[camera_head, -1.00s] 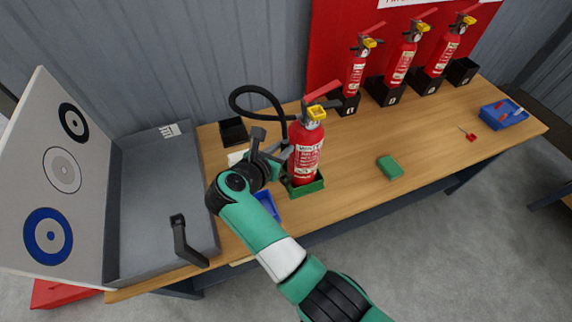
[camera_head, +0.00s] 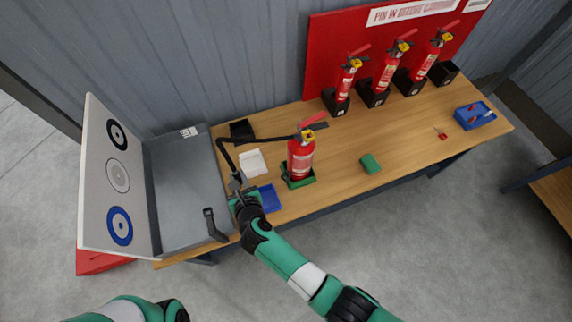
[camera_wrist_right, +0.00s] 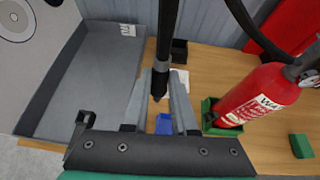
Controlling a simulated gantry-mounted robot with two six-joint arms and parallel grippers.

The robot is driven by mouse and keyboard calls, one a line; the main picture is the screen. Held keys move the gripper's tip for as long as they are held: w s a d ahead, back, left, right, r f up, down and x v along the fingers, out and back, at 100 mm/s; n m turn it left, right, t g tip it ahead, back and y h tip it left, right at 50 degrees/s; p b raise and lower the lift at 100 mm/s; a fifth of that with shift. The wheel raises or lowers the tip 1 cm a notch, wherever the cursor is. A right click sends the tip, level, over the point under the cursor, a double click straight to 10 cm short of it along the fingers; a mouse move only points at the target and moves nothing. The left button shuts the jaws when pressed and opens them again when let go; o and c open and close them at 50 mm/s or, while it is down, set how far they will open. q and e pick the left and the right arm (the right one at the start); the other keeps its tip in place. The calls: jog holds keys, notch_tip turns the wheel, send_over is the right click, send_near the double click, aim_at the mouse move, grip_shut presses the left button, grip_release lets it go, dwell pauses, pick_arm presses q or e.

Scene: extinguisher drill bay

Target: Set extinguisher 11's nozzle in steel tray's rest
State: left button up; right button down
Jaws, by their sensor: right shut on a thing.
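The red extinguisher (camera_head: 301,157) stands upright in a green holder (camera_head: 299,181) on the bench; its number is not readable. Its black hose (camera_head: 262,139) runs left to my right gripper (camera_head: 237,184), which is shut on the black nozzle (camera_wrist_right: 161,78). In the right wrist view the nozzle points down between the fingers (camera_wrist_right: 160,97). The steel tray (camera_head: 187,185) is just left of the gripper. Its rest, a black bracket (camera_head: 212,222), stands at the tray's front right corner, apart from the nozzle, and also shows in the wrist view (camera_wrist_right: 84,118). My left gripper is out of view.
A target board (camera_head: 112,172) leans up at the tray's left. A blue tray (camera_head: 268,199), a white pad (camera_head: 252,163) and a black box (camera_head: 241,130) lie between tray and extinguisher. A green block (camera_head: 370,164) lies to the right. Three more extinguishers stand behind.

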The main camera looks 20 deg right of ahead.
pick_arm(q)
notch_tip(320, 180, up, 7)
jog(key=p, duration=0.5)
pick_arm(e)
jog(key=s+a+n+g+y+b, duration=0.25)
jog(key=a+n+y, duration=0.55)
jog(key=a, duration=0.4)
jog(key=shift+g, duration=0.35)
jog(key=f+b, duration=0.6)
jog(key=f, duration=0.1)
jog(key=shift+s+a+f+b, duration=0.1)
jog(key=shift+s+a+b, duration=0.15)
jog(key=shift+s+b, duration=0.15)
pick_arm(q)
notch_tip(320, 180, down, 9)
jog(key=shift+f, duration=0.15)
pick_arm(e)
jog(key=c, duration=0.6)
grip_release()
